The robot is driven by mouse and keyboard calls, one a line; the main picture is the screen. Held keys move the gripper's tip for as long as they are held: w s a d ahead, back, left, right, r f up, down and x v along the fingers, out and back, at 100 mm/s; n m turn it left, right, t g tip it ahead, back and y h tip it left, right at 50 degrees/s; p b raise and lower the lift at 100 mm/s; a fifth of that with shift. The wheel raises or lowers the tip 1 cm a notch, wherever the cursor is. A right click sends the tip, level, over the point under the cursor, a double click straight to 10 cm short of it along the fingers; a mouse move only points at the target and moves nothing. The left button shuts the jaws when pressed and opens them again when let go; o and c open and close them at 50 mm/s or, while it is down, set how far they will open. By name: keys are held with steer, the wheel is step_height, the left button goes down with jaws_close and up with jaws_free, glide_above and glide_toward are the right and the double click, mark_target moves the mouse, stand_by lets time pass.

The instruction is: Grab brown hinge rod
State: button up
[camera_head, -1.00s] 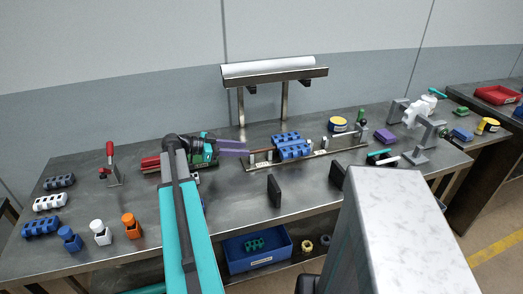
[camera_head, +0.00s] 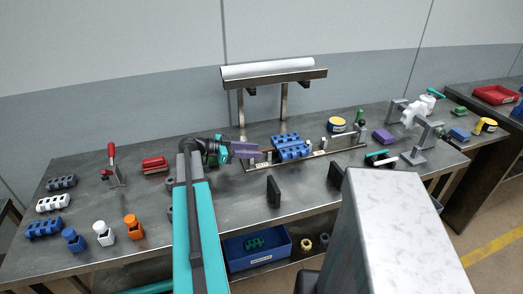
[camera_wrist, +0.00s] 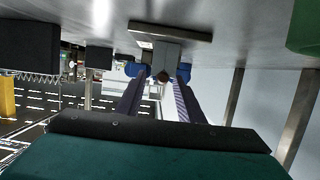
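The brown hinge rod (camera_wrist: 163,76) shows end-on in the wrist view as a small dark brown disc, in front of a grey block and between two blue parts. In the head view the rod is too small and too close to the fingers to make out clearly. The blue hinge (camera_head: 291,147) sits on a metal fixture (camera_head: 325,152) on the bench. My gripper (camera_head: 259,151) is at the left end of this fixture, pointing right. In the wrist view its purple fingers (camera_wrist: 160,88) are apart, one on each side of the rod, with a gap visible between them.
A post-mounted roll holder (camera_head: 275,75) stands behind the fixture. A red block (camera_head: 155,164) and a red-handled clamp (camera_head: 112,165) are at left. The bench between the clamp and the front blocks is clear.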

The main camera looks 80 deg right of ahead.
steer(key=shift+s+d+f, duration=0.2)
steer(key=shift+s+d, duration=0.1)
steer(key=shift+s, duration=0.3)
jaws_close()
